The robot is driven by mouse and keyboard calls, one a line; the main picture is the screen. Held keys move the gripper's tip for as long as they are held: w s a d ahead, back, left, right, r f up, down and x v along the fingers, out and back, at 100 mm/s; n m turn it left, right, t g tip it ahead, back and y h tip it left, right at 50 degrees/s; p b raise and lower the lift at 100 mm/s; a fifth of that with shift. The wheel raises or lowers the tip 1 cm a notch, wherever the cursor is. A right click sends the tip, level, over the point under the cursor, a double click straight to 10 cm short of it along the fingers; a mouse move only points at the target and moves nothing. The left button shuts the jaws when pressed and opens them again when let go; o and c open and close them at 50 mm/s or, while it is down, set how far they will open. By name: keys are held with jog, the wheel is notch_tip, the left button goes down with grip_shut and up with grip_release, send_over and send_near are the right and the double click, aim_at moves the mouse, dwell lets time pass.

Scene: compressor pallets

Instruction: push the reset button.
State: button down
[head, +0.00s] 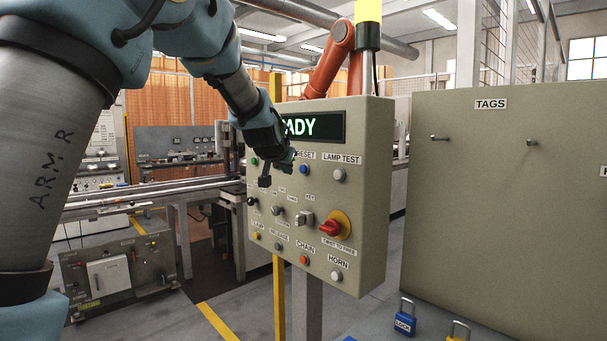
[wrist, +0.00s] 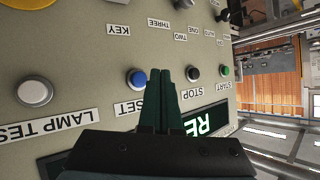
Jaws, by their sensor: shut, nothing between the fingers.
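The blue reset button (head: 304,169) sits on the front of the beige control panel (head: 370,200), under its RESET label. It also shows in the wrist view (wrist: 137,79), just left of my fingertips, its label partly hidden by them. My gripper (head: 265,181) is shut and empty in front of the panel, left of the button in the head view. In the wrist view the fingertips (wrist: 163,72) lie between the blue button and the black STOP button (wrist: 193,74). I cannot tell how far they are from the panel face.
A white lamp test button (head: 339,174) is right of the blue one. A red emergency knob (head: 333,226), a key switch (head: 304,219) and several small buttons sit lower. The display (head: 318,127) is partly hidden by my arm. A beige tags cabinet (head: 480,190) stands right.

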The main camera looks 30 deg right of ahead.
jog(key=shift+s+a+b, duration=0.25)
jog(key=shift+a+b, duration=0.5)
jog(key=shift+a, duration=0.35)
jog(key=shift+s+a+b, duration=0.2)
jog(key=shift+a+b, duration=0.5)
jog(key=shift+a, duration=0.35)
jog(key=s+a+f+n+g+y, duration=0.1)
jog(key=a+f+n+y, duration=0.1)
jog(key=a+f, duration=0.7)
jog(key=a+f+n+g+y, duration=0.25)
jog(key=a+f, duration=0.35)
jog(key=a, duration=0.7)
jog(key=s+a+f+n+g+y, duration=0.1)
jog(key=s+a+f+n+g, duration=0.1)
jog(key=s+a+f, duration=0.4)
jog(key=s+a+f+n+g+y, duration=0.2)
jog(key=s+a+f, duration=0.3)
jog(key=s+a, duration=0.6)
jog(key=a+n, duration=0.1)
jog(key=a, duration=0.1)
jog(key=shift+s+a+f, duration=0.15)
jog(key=shift+a+f, duration=0.25)
